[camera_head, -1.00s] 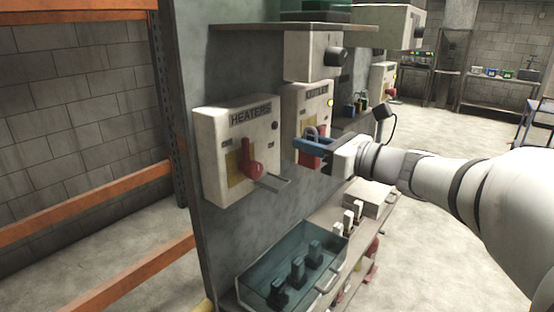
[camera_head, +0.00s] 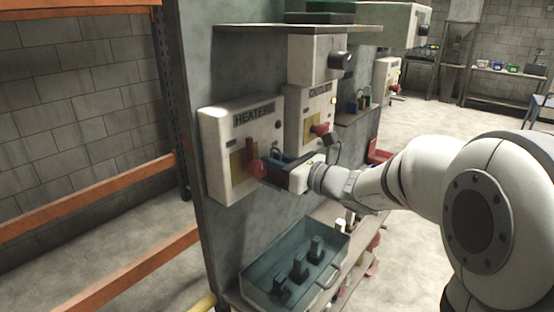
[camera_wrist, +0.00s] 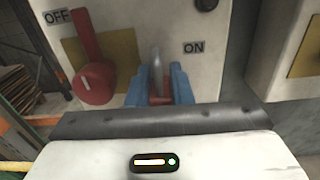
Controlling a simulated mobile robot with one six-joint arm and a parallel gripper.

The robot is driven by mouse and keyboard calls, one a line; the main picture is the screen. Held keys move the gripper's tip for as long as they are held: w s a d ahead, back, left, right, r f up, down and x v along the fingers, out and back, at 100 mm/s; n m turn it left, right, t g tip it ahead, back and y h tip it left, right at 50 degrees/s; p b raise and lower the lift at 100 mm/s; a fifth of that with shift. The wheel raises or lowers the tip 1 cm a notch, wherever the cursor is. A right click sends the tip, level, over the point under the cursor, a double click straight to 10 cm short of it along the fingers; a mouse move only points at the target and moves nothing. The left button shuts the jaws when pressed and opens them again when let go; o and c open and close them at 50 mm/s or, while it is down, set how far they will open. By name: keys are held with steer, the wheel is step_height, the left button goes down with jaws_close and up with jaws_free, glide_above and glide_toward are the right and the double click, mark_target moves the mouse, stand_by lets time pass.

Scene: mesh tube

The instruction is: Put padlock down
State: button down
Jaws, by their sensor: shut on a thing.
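My gripper (camera_head: 280,166) is in front of the lower right of the HEATERS box (camera_head: 215,150), close to its red lever (camera_head: 255,167). In the wrist view its blue fingers (camera_wrist: 160,90) are shut on the padlock (camera_wrist: 157,68). The padlock's grey shackle stands up between the fingers, and a bit of reddish body shows low between them. In the wrist view the red lever (camera_wrist: 95,80) points up toward the OFF label (camera_wrist: 57,16), left of the padlock. The small ledge under the HEATERS box is hidden by my gripper.
The OUTLET box (camera_head: 312,105) with its own red lever is to the right. A small shelf (camera_head: 350,115) with several padlocks lies beyond it. Below my gripper is an open bin (camera_head: 325,262) holding dark blocks. Orange rack beams (camera_head: 90,205) stand at left.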

steer(key=shift+f+b, duration=0.3)
steer(key=shift+b, duration=0.05)
steer(key=c, duration=1.3)
jaws_free()
steer(key=shift+r, duration=0.1)
